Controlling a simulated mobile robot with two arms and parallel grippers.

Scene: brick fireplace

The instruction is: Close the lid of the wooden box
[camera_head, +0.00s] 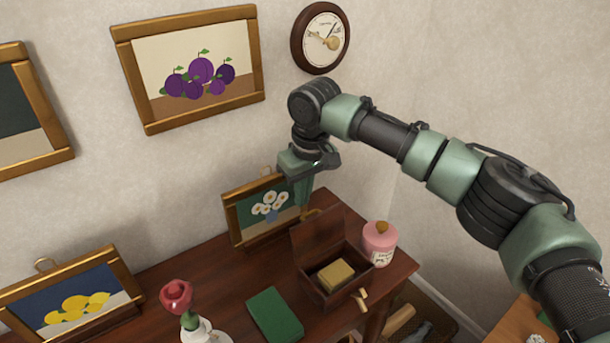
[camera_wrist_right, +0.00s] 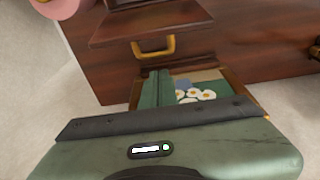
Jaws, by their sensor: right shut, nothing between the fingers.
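The wooden box (camera_head: 325,298) stands on the dark wooden desk with its lid (camera_head: 318,236) raised roughly upright at the back. A yellow block (camera_head: 335,275) lies inside it. My right gripper (camera_head: 304,205) is shut and empty, pointing down just behind the lid's upper edge. Its green fingers (camera_wrist_right: 153,88) are close to the handle in the wrist view; I cannot tell whether they touch it. My left gripper is not in view.
A daisy picture (camera_head: 265,208) stands close to my right gripper, left of it. A pink jar (camera_head: 379,243) is right of the box. A green book (camera_head: 274,315) and a red rose (camera_head: 178,298) are to the left. The wall is behind.

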